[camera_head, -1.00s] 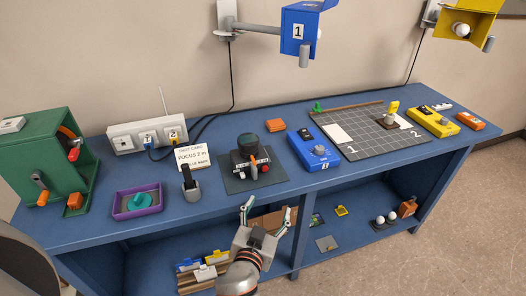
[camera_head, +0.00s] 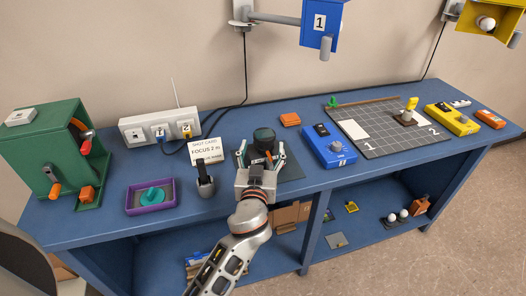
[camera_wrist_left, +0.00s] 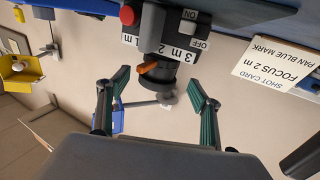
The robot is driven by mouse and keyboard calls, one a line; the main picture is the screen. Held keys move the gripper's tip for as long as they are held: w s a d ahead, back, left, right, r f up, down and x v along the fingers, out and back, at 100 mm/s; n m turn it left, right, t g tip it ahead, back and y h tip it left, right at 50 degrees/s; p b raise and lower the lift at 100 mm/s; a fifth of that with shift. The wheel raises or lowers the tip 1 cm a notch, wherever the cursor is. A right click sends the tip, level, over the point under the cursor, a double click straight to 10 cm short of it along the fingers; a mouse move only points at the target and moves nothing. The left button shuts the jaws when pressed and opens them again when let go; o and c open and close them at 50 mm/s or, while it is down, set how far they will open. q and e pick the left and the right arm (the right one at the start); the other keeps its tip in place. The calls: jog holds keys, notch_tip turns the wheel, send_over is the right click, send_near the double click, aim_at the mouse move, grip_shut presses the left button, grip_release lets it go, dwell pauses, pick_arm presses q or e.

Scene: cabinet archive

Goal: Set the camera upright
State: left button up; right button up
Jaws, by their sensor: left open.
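The black camera (camera_head: 264,140) stands on a dark mat (camera_head: 291,168) on the blue desk, with its round lens end pointing up. In the left wrist view, the inverted picture shows its body (camera_wrist_left: 152,28), distance scale, orange lever, red button and ON/OFF label. The lens end (camera_wrist_left: 160,76) points away from the desk there. My left gripper (camera_head: 261,150) is open in front of the camera, its fingers to either side of it in the picture. In the left wrist view the gripper (camera_wrist_left: 158,92) holds nothing; contact cannot be told. My arm hides the camera's lower part. My right gripper is not in view.
A dark-handled tool in a grey cup (camera_head: 204,183) and the shot card (camera_head: 206,154) stand left of the camera. A blue control box (camera_head: 328,146) is to the right, near a grid board (camera_head: 385,137). A blue lamp (camera_head: 321,25) hangs above. A purple tray (camera_head: 151,197) is farther left.

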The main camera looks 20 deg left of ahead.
pick_arm(q)
jog(key=p+x, duration=0.1)
jog(key=x, duration=0.4)
jog(key=shift+d, duration=0.15)
jog(key=shift+c, duration=0.5)
grip_shut()
jog(key=shift+r, duration=0.15)
